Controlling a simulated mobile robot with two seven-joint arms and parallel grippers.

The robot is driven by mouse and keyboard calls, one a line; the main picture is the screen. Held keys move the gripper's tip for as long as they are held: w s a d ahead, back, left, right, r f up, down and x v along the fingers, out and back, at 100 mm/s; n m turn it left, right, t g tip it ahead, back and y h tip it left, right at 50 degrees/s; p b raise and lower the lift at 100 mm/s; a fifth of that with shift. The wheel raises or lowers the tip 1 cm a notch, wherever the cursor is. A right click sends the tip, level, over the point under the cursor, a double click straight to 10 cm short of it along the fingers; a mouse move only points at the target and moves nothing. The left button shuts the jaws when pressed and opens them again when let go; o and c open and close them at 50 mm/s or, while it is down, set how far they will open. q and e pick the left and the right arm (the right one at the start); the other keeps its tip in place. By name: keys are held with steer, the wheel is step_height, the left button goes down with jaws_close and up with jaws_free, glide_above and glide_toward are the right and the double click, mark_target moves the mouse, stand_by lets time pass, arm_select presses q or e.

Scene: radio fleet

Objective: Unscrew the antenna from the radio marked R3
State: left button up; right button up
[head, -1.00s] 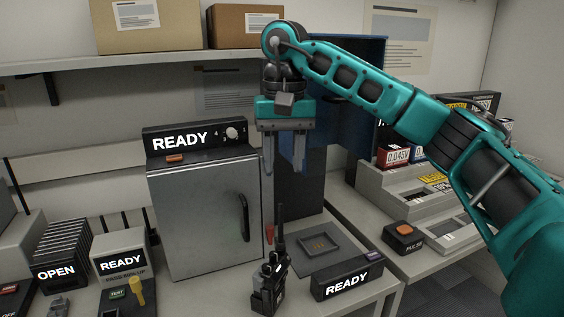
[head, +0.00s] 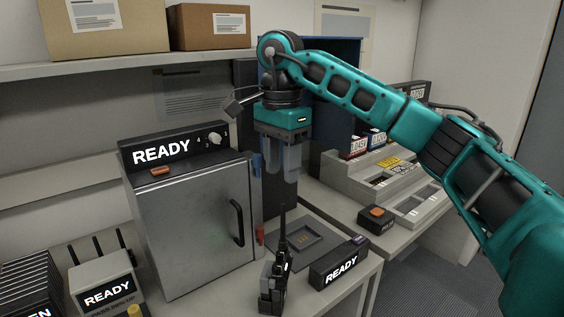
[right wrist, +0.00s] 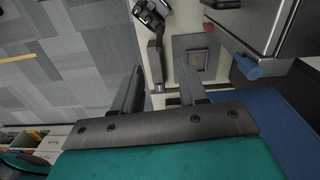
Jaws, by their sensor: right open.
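A black handheld radio (head: 272,285) stands upright near the front edge of the bench, and its thin black antenna (head: 283,232) points up. No R3 mark can be read on it. In the right wrist view the radio (right wrist: 151,14) shows at the top edge, partly cut off. My right gripper (head: 279,179) points down above the antenna tip, with a gap between them. Its two grey fingers are apart and empty; they also show in the right wrist view (right wrist: 160,85). My left gripper is out of view.
A grey cabinet (head: 195,225) with a READY display stands left of the radio. A small READY box (head: 338,262) and a dark square tray (head: 299,240) lie to its right. A button box (head: 376,219) stands on the right bench. A shelf (head: 120,63) with cartons hangs above.

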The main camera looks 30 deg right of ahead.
steer(key=shift+s+f, duration=0.1)
steer(key=shift+f, duration=0.35)
steer(key=b, duration=0.3)
glide_above(283, 240)
steer(key=f, duration=1.1)
steer(key=shift+w+d, duration=0.25)
steer(key=shift+f, duration=0.55)
steer(key=shift+c, duration=0.2)
jaws_close()
